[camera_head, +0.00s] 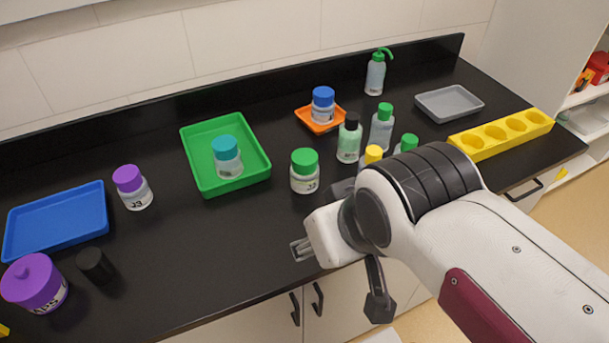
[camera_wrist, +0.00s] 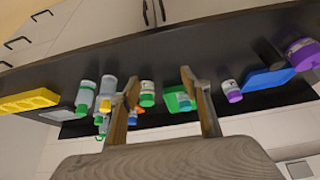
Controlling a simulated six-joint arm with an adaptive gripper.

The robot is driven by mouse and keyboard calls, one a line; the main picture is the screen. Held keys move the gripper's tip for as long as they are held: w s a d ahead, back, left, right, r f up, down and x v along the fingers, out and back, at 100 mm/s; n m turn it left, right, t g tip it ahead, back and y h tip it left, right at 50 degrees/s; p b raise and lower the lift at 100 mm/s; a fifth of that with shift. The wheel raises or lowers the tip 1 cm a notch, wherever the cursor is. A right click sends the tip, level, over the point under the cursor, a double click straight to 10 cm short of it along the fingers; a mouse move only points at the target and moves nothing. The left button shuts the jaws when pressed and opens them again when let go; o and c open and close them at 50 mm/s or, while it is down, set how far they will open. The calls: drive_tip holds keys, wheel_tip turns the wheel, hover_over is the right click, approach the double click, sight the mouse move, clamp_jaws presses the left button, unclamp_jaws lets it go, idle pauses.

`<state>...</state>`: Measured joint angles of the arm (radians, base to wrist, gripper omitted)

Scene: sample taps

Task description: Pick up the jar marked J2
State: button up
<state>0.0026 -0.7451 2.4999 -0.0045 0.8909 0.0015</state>
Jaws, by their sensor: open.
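No label in view reads clearly as J2. A clear jar with a green lid (camera_head: 304,172) stands upright on the black counter, its dark marking too small to read. In the wrist view this green-lidded jar (camera_wrist: 147,94) shows between my fingers, some distance beyond them. A teal-lidded jar (camera_head: 228,158) stands in the green tray and a blue-lidded jar (camera_head: 323,105) on the small orange tray; I cannot read their marks. The purple-lidded jar (camera_head: 132,188) appears marked J3. My gripper (camera_head: 302,250) is open and empty near the counter's front edge; it also shows in the wrist view (camera_wrist: 159,84).
Several bottles, including a black-capped one (camera_head: 349,138), crowd right of the green-lidded jar, partly behind my arm. The green tray (camera_head: 258,172) is left of it. A blue tray (camera_head: 57,220), purple tub (camera_head: 34,285) and black cylinder (camera_head: 95,266) are far left. The middle front is clear.

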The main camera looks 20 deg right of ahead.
drive_tip(key=w+d+f+t+h, duration=0.1)
drive_tip(key=w+d+t, duration=0.1)
drive_tip(key=w+d, duration=0.5)
drive_tip(key=w+d+f+t+h, duration=0.15)
drive_tip(key=w+d, duration=0.25)
drive_tip(key=w, duration=0.6)
drive_tip(key=n+t+y, duration=0.2)
drive_tip(key=t+y, duration=0.1)
hover_over(313, 164)
drive_tip(key=d, duration=0.2)
wheel_tip(313, 164, down, 5)
drive_tip(key=shift+w+a+f+t+y, duration=0.35)
drive_tip(key=shift+w+a+f+y, duration=0.2)
drive_tip(key=shift+a+f+y, duration=0.1)
drive_tip(key=shift+a+f+t+y, duration=0.3)
drive_tip(key=shift+a+f+y, duration=0.2)
drive_tip(key=shift+y, duration=0.2)
drive_tip(key=shift+s+d+f+n, duration=0.1)
drive_tip(key=shift+s+f+n, duration=0.15)
drive_tip(key=shift+f, duration=0.4)
drive_tip(key=shift+s+d+f+n, duration=0.1)
drive_tip(key=shift+s+f+n, duration=0.15)
drive_tip(key=shift+f, duration=0.35)
drive_tip(key=shift+w+a, duration=0.1)
drive_tip(key=shift+x, duration=1.15)
